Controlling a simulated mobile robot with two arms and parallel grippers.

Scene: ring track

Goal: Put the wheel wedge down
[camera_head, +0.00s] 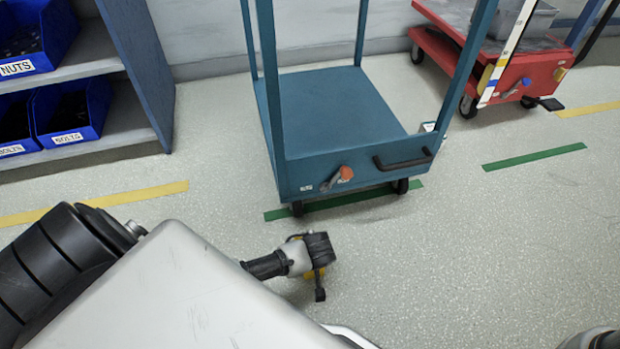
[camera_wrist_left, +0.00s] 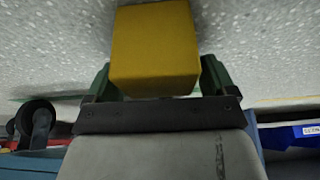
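The yellow wheel wedge (camera_wrist_left: 155,50) fills the upper middle of the left wrist view, between the two green-sided fingers of my left gripper (camera_wrist_left: 155,82). The fingers lie against its sides. In the head view my left gripper (camera_head: 319,284) points down over the floor in front of the teal cart. I cannot tell whether the wedge touches the floor. My right gripper is not in view.
The teal cart (camera_head: 335,105) stands on black wheels at a green floor line (camera_head: 535,156). A red cart (camera_head: 505,75) stands at the upper right, with a dark flat piece (camera_head: 551,104) by its wheel. A shelf with blue bins (camera_head: 72,112) is left. The floor right of my gripper is clear.

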